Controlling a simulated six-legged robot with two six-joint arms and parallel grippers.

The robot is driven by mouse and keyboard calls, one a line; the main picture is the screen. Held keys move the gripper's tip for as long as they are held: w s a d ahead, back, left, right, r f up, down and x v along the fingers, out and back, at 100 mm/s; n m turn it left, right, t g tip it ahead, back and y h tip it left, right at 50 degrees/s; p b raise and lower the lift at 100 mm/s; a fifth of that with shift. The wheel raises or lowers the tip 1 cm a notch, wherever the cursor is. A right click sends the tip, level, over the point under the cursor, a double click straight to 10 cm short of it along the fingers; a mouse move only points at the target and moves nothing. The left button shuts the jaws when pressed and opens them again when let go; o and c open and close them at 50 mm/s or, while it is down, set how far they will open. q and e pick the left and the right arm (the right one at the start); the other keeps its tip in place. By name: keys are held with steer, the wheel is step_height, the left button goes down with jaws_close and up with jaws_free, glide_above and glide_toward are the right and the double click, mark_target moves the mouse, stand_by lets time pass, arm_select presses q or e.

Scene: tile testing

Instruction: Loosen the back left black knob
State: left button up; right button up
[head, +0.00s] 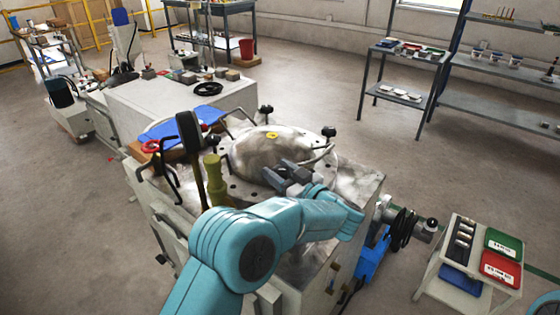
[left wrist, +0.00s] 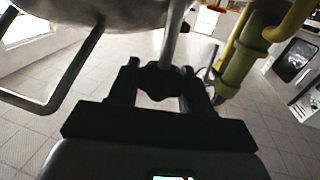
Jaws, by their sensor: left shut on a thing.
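A round metal lid (head: 270,150) sits on top of the machine. One black knob (head: 266,110) stands at its far side and another black knob (head: 329,131) at its right. My left gripper (head: 284,174) is at the near side of the lid. In the left wrist view its fingers are closed around a black knob (left wrist: 163,82) at the end of a metal rod (left wrist: 173,40). My right gripper is out of view.
A yellow-green post (head: 214,180) and a tall black lever (head: 189,145) stand left of my left gripper. A cart with green and red trays (head: 500,268) is at the lower right. Shelves (head: 408,75) stand at the back right. Floor between is clear.

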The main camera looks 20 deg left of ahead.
arm_select(q)
steer(key=shift+r+n+g+y+p, duration=0.15)
steer(key=shift+n+g+y+p, duration=0.95)
steer(key=shift+g, duration=0.6)
steer(key=o, duration=1)
steer(key=shift+a, duration=0.1)
steer(key=shift+c, duration=0.2)
